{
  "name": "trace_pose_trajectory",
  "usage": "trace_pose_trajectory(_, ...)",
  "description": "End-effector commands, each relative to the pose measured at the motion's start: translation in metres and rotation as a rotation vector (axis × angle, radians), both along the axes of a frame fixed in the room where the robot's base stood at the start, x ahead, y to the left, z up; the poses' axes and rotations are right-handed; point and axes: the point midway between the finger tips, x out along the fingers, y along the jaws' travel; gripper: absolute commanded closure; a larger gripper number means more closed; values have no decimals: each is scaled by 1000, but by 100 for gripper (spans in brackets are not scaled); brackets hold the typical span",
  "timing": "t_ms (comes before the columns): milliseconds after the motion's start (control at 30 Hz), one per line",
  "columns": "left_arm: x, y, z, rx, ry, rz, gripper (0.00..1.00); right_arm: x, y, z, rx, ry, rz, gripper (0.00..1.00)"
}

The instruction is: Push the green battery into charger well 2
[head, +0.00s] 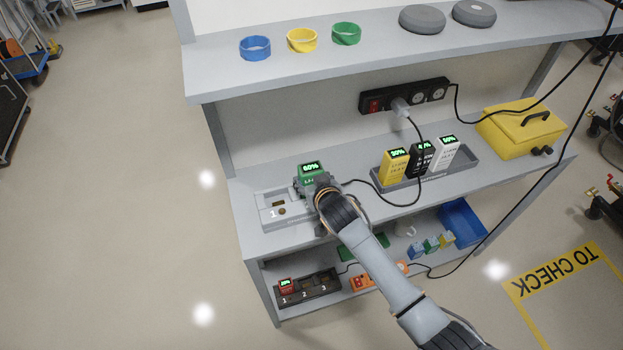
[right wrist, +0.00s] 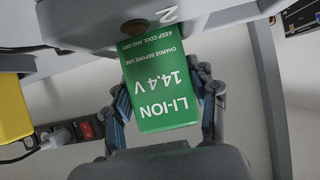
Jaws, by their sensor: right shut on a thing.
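The green battery (head: 311,169), its top display reading 60%, stands at the right end of the light grey charger (head: 270,211) on the middle shelf. In the right wrist view the battery's green label (right wrist: 165,75) is in plain sight, and its lower end meets the charger's edge (right wrist: 90,22) beside the number 2. How deep it sits in well 2 is hidden. My right gripper (head: 318,187) is shut on the battery, with a finger on each side of it in the right wrist view (right wrist: 164,105). Well 1, left of the battery, looks empty. My left gripper is not in view.
A grey tray (head: 460,173) with yellow, black and white batteries stands to the right, with a cable in front. Further right is a yellow box (head: 522,133). A power strip (head: 405,95) is on the back wall. The upper shelf (head: 222,84) overhangs the rear.

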Motion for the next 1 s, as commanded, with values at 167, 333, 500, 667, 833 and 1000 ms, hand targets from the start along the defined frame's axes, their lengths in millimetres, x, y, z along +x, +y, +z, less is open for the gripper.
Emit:
trace_pose_trajectory(167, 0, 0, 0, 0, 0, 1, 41, 0, 0, 1, 1, -2, 1, 99)
trace_pose_trajectory(333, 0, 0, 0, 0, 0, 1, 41, 0, 0, 1, 0, -1, 0, 99)
trace_pose_trajectory(500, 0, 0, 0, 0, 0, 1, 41, 0, 0, 0, 0, -1, 0, 34)
trace_pose_trajectory(667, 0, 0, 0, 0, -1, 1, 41, 0, 0, 0, 0, 0, 0, 16)
trace_pose_trajectory(833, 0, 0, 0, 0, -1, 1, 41, 0, 0, 0, 0, 1, 0, 16)
trace_pose_trajectory(1000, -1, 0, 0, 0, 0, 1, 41, -3, -1, -1, -2, 4, -1, 16)
